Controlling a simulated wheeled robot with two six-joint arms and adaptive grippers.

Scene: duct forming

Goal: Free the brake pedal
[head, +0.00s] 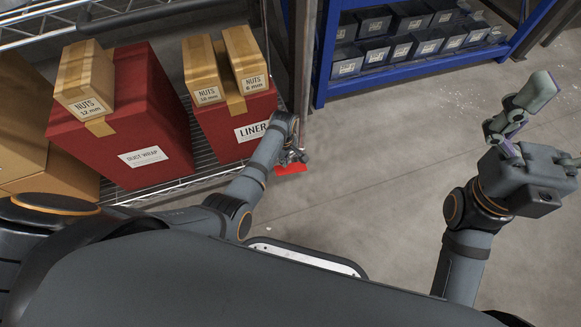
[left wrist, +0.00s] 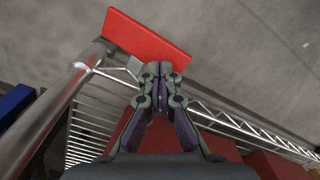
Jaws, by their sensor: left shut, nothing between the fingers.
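The brake pedal appears to be a flat red plate (head: 291,169) low at the front right corner post of the wire shelf. It also shows in the left wrist view (left wrist: 147,38), joined to a metal bracket at the post's foot. My left gripper (head: 303,157) is shut and empty, close by the plate. In the left wrist view its fingertips (left wrist: 159,72) point at the plate's near edge; I cannot tell if they touch. My right gripper (head: 532,104) is held out over the floor at the right, away from the pedal. Its second finger is not clearly shown.
The wire shelf (head: 160,190) carries red boxes marked DUCT WRAP (head: 150,125) and LINER (head: 225,130), with NUTS cartons on top. A blue rack (head: 320,85) with several grey bins stands at the back. The concrete floor (head: 375,170) between is clear.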

